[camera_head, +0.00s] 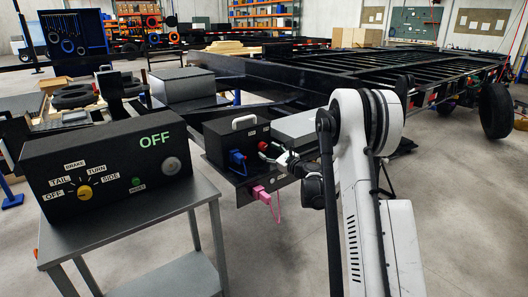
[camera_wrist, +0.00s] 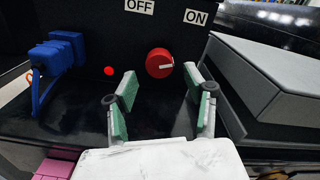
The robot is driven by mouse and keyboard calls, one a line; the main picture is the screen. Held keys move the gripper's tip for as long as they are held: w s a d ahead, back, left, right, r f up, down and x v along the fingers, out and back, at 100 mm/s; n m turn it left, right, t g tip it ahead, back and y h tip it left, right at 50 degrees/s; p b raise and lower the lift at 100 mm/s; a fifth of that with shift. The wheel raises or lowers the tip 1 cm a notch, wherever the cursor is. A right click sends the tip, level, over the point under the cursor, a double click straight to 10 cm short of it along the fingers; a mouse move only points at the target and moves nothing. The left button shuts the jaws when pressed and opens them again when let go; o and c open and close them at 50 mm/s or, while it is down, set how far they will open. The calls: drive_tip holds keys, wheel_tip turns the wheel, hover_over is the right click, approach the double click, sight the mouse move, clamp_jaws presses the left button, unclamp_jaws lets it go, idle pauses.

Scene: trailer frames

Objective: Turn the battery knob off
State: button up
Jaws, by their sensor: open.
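The battery knob (camera_wrist: 159,63) is a round red dial with a white pointer aimed to the right in the wrist view. It sits on the dark front of a box below an OFF label (camera_wrist: 139,6) and an ON label (camera_wrist: 196,17). A small red light (camera_wrist: 109,71) shows to its left. My gripper (camera_wrist: 163,88) is open and empty, its green-padded fingers spread either side of the knob's line, apparently short of it.
A blue connector (camera_wrist: 62,55) is left of the knob, and a grey case (camera_wrist: 268,85) stands close on the right. A pink connector (camera_head: 265,192) hangs below. A control box (camera_head: 110,160) with a yellow selector and OFF display stands on a metal table (camera_head: 150,222) at left.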

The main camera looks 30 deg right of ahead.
sight(265, 147)
drive_tip(key=shift+w+a, duration=0.2)
drive_tip(key=shift+w, duration=0.7)
drive_tip(key=shift+w+a, duration=0.15)
drive_tip(key=shift+w, duration=0.75)
drive_tip(key=shift+c, duration=0.3)
drive_tip(key=c, duration=1.1)
drive_tip(key=shift+b, duration=0.3)
drive_tip(key=shift+n, duration=0.3)
drive_tip(key=n, duration=0.6)
drive_tip(key=shift+d+r+b, duration=0.1)
drive_tip(key=shift+d+b, duration=0.05)
drive_tip(key=shift+b, duration=0.15)
drive_tip(key=n, duration=0.7)
drive_tip(key=shift+r, duration=0.2)
drive_tip(key=shift+n, duration=0.4)
